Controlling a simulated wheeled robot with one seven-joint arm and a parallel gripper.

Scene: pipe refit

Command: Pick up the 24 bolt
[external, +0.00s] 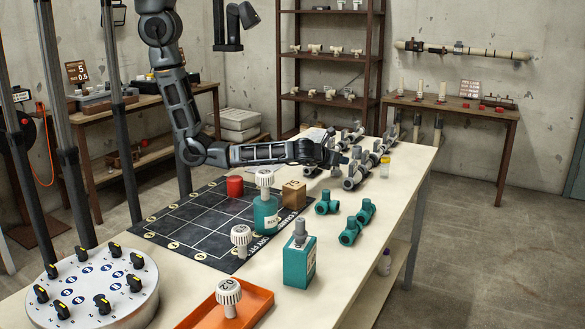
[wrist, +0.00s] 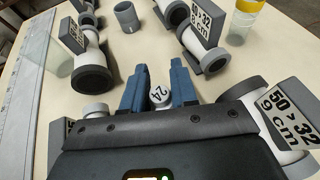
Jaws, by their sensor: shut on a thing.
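The 24 bolt shows in the wrist view as a small white round end marked 24 (wrist: 159,94). It sits between the two blue fingers of my gripper (wrist: 158,82). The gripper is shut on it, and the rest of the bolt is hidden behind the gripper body. In the external view my gripper (external: 342,157) is low over the far part of the long table, among grey and white pipe fittings. I cannot make out the bolt there.
Pipe fittings marked 50 v 32 (wrist: 283,113) stand close around my gripper. A grey ring (wrist: 127,17) and a yellow-capped jar (wrist: 245,18) stand beyond. Nearer on the table (external: 345,265) are a teal container (external: 265,215), a wooden cube (external: 293,194) and an orange tray (external: 258,300).

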